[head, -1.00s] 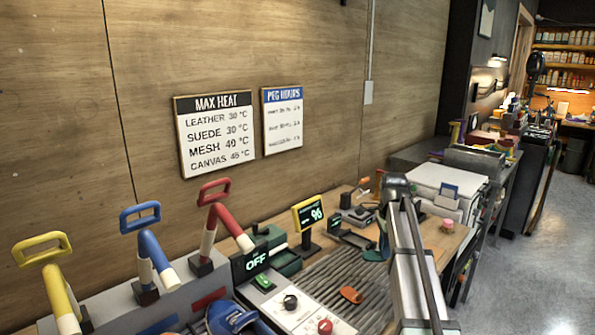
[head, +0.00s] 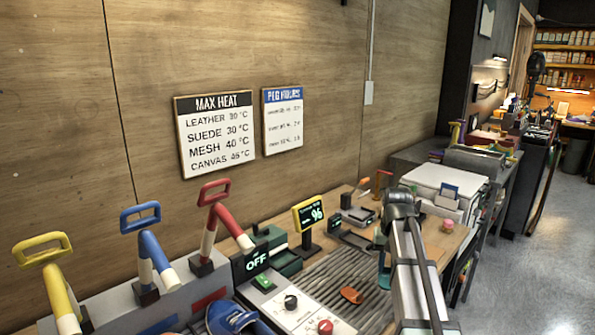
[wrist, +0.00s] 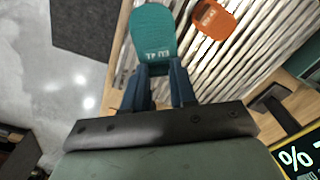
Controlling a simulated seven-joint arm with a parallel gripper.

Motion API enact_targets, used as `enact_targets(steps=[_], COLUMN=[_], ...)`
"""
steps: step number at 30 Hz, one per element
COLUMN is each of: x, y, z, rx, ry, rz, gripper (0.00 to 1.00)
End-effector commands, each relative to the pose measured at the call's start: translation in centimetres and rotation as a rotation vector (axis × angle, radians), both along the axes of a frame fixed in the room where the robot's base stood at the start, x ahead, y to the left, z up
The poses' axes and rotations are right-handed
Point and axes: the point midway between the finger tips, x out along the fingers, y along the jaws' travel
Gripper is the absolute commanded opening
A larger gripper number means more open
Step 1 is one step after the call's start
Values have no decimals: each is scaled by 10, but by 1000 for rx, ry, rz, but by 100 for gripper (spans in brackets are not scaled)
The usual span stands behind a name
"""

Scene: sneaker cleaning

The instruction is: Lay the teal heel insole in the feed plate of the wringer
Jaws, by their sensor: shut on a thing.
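The teal heel insole (wrist: 153,32) is in my gripper (wrist: 158,70), with both dark blue fingers closed on its near end. Pale lettering shows on its face. In the head view, the teal insole (head: 384,272) hangs below my wrist, near the right edge of the ribbed grey rack, and my fingers are mostly hidden by my arm. I cannot tell for sure which machine is the wringer, and its feed plate is not clearly seen.
An orange insole (head: 351,295) lies on the ribbed rack (head: 325,276). Coloured levers (head: 150,250) stand farther left. The bench edge and floor are at right.

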Motion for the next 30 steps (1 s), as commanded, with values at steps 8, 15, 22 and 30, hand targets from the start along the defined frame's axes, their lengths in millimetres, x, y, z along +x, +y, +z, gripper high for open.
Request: enact_targets(steps=[8, 15, 22, 30], x=[-50, -85, -85, -41], y=[8, 14, 21, 55], z=[-16, -27, -28, -12], rx=[-1, 0, 0, -1], ry=[1, 3, 5, 5], rz=[190, 189, 228, 567], gripper=[0, 0, 0, 0])
